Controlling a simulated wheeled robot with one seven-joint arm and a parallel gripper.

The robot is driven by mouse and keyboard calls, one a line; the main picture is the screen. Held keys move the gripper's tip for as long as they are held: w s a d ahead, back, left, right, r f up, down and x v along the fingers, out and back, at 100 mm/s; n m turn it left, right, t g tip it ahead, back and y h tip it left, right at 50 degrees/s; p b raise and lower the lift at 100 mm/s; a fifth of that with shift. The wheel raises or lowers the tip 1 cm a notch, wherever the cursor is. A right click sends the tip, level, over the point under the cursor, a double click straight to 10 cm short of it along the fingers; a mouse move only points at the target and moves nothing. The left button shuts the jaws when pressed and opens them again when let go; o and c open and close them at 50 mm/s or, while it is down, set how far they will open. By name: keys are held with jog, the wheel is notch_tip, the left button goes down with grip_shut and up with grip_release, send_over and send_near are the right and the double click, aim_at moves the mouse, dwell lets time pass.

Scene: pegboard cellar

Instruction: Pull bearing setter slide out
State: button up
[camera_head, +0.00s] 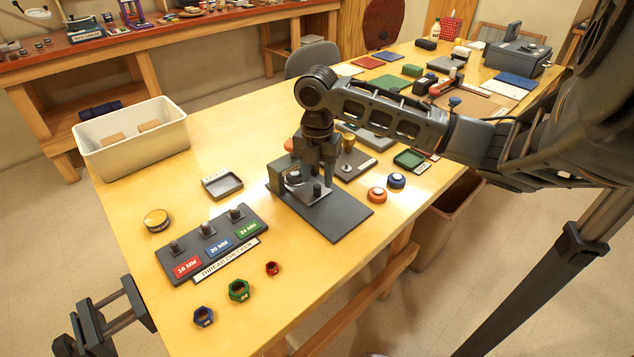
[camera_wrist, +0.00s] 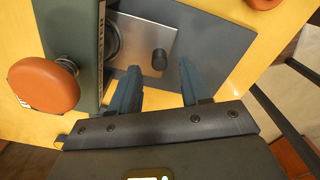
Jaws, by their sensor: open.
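The bearing setter (camera_head: 278,175) stands on a dark base plate (camera_head: 342,215) on the wooden table. Its silver slide (camera_head: 303,191) sticks out toward the front right, with a small black knob (camera_head: 317,189) standing up from it. In the wrist view the slide (camera_wrist: 143,75) and its knob (camera_wrist: 160,58) lie just beyond my fingertips. A round dark part by the setter body is partly hidden. An orange knob (camera_wrist: 45,85) sits on the body's side. My gripper (camera_wrist: 157,68) is open and empty, pointing down over the setter, with its fingers on either side of the knob's line.
A thread checker (camera_head: 212,243) with several posts lies at left, with loose coloured nuts (camera_head: 239,290) before it. Orange (camera_head: 377,194) and blue (camera_head: 396,181) rings lie at right.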

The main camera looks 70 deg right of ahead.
aim_at(317, 185)
jog(key=shift+f, duration=1.6)
grip_shut()
